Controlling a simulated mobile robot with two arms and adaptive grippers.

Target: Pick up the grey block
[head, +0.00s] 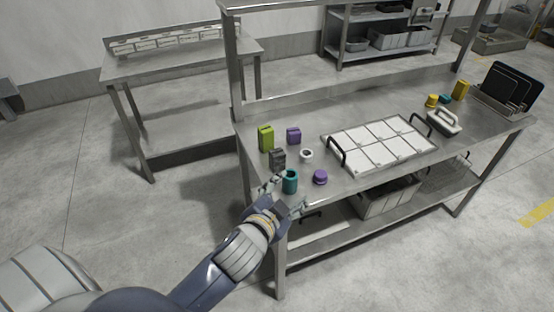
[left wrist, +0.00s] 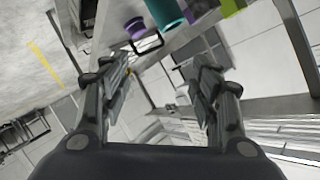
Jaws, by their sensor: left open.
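The grey block (head: 277,160) stands on the steel table near its left front corner, in front of a green block (head: 266,138) and left of a small white ring-like piece (head: 306,155). My left gripper (head: 284,196) is open and empty at the table's front edge, nearer to me than the grey block and apart from it. A teal cylinder (head: 290,181) stands close beyond the fingers. In the left wrist view the open fingers (left wrist: 163,78) have nothing between them that they hold. I cannot clearly make out the grey block there. My right gripper is not in view.
A purple block (head: 293,136) and a purple cylinder (head: 320,177) stand near the grey block. A white compartment tray (head: 380,143) with black handles lies to the right. Yellow pieces and a rack of dark trays (head: 512,88) are at the far right.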

